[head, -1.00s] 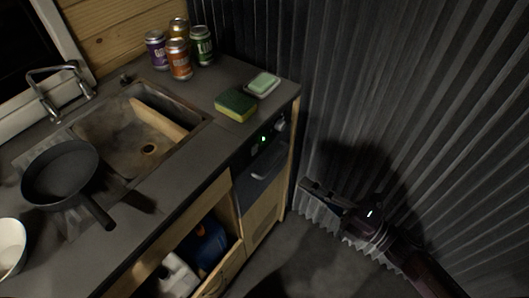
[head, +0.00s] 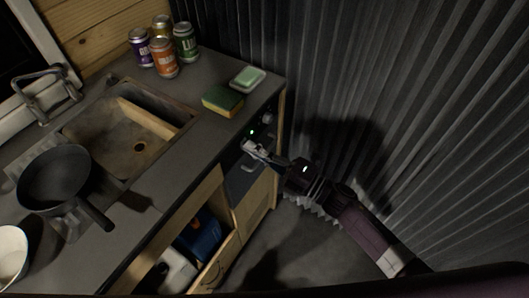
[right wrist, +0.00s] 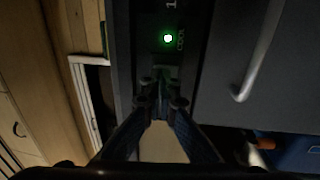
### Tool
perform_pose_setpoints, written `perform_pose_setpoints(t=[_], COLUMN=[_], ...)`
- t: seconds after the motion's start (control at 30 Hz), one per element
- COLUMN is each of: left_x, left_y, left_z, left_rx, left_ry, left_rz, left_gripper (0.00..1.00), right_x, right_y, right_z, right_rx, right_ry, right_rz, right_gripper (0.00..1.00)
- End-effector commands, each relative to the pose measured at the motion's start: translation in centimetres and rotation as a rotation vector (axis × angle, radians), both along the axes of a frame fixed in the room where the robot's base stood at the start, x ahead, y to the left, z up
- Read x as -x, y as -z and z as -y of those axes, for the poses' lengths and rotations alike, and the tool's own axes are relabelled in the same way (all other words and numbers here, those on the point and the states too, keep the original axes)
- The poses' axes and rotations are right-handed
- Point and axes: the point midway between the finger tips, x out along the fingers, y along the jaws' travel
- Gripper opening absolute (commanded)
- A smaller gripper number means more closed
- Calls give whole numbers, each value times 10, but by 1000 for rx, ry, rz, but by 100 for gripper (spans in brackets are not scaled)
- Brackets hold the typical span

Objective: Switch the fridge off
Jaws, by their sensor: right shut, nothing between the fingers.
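The fridge (head: 240,182) is set into the counter's right end, with a dark control strip above its door. A green light (head: 251,132) glows on the strip; it also shows in the right wrist view (right wrist: 168,38). A dark knob (head: 267,118) is at the strip's right end. My right gripper (head: 252,147) is at the strip, just below the green light. In the right wrist view its fingertips (right wrist: 160,84) are together and empty, over a small dark recess or switch; I cannot tell whether they touch it. My left gripper is not in view.
The fridge's door handle (right wrist: 258,52) is close to the right gripper. A sponge (head: 223,101), a soap dish (head: 247,78) and several cans (head: 165,58) stand on the counter. An open drawer (head: 212,262) is left of the fridge.

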Motion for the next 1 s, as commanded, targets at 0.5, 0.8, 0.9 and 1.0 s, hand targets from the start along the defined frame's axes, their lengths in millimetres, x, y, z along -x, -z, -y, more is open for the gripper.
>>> perform_pose_setpoints(t=[0.5,0.8,0.9,1.0], left_x=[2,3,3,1], left_y=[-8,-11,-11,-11], left_z=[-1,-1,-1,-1], left_rx=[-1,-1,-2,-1], left_ry=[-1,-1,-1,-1], left_rz=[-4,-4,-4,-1], left_gripper=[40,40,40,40], right_x=[-6,-7,-8,-9], right_y=[-9,-7,-8,-9], right_z=[-9,-11,-9,-3], right_rx=[15,29,28,31], right_ry=[-2,-2,-2,-2], right_rz=[-10,-21,-20,-21], right_gripper=[0,0,0,0])
